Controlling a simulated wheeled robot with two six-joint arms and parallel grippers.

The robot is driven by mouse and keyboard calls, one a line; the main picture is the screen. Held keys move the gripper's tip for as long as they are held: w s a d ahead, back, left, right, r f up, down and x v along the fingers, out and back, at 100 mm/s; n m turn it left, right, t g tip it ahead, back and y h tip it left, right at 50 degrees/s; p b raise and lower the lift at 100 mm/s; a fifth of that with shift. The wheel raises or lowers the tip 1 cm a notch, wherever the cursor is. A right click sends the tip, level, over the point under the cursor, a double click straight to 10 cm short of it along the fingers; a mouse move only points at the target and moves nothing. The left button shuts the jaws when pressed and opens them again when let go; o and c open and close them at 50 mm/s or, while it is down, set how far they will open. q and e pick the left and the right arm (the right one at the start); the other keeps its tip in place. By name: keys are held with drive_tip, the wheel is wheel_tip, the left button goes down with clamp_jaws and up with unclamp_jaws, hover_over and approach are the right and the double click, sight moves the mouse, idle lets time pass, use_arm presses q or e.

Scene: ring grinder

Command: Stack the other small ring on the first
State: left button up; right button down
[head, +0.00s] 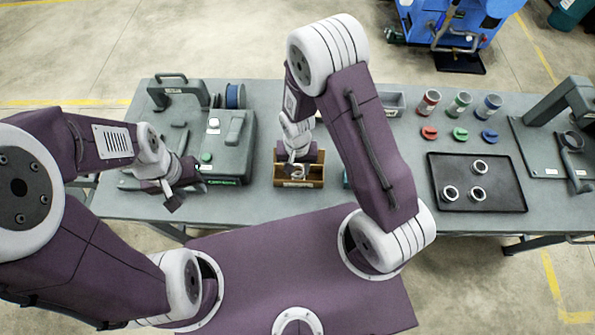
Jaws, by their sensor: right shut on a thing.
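My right gripper (293,168) points down into a small wooden box (312,183) at the table's front middle. It is shut on a pale metal ring (298,173), which shows at the fingertips inside the box. The fingers and arm hide part of the ring and box, so I cannot tell whether another ring lies under it. My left gripper (172,199) hangs near the front left of the table, beside the grey-green machine. Its fingers are too small and dark to tell open from shut. Three pale rings (478,166) lie apart on the black tray (508,190) at right.
The grey-green grinder-like machine (228,158) with a blue spool (235,96) stands at left. Red, green and blue-marked cups (460,104) and matching small pieces (460,134) sit behind the tray. A grey fixture (566,100) stands at far right. My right arm covers the table's middle.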

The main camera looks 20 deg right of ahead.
drive_tip(key=f+b, duration=0.1)
drive_tip(key=w+f+b, duration=0.1)
drive_tip(key=d+f, duration=0.1)
drive_tip(key=f, duration=0.1)
drive_tip(key=shift+w+b, duration=0.15)
drive_tip(key=shift+b, duration=0.25)
drive_tip(key=shift+a+f+b, duration=0.1)
drive_tip(key=shift+f+b, duration=0.4)
drive_tip(key=shift+f, duration=0.45)
drive_tip(key=shift+c, duration=1.6)
unclamp_jaws()
drive_tip(key=shift+r, duration=0.1)
